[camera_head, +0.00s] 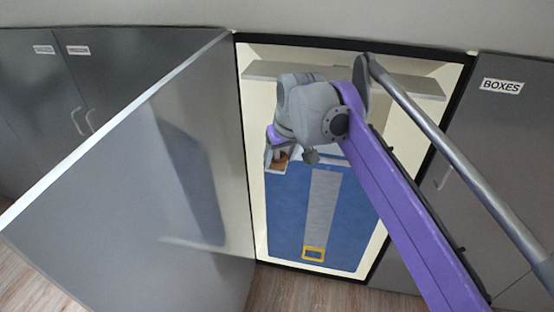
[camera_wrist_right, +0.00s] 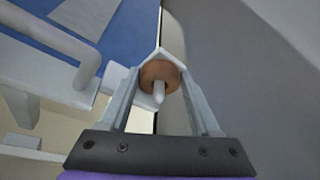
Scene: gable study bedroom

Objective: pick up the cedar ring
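The cedar ring (camera_wrist_right: 160,76) is a small brown ring around a pale peg (camera_wrist_right: 158,92) in the right wrist view. My right gripper (camera_wrist_right: 161,72) has one finger on each side of the ring, and the fingers are spread about as wide as it. Whether they press on it is not clear. In the head view my right gripper (camera_head: 276,160) is inside the open cabinet, at its left side. A small patch of brown shows beside its fingers there. My left gripper is not in view.
The tall cabinet has a blue panel (camera_head: 285,215) inside with a grey strip and a yellow-framed piece. A shelf (camera_head: 420,84) runs near its top. The open grey door (camera_head: 150,190) stands close on the left. A closed door labelled BOXES (camera_head: 500,125) is on the right.

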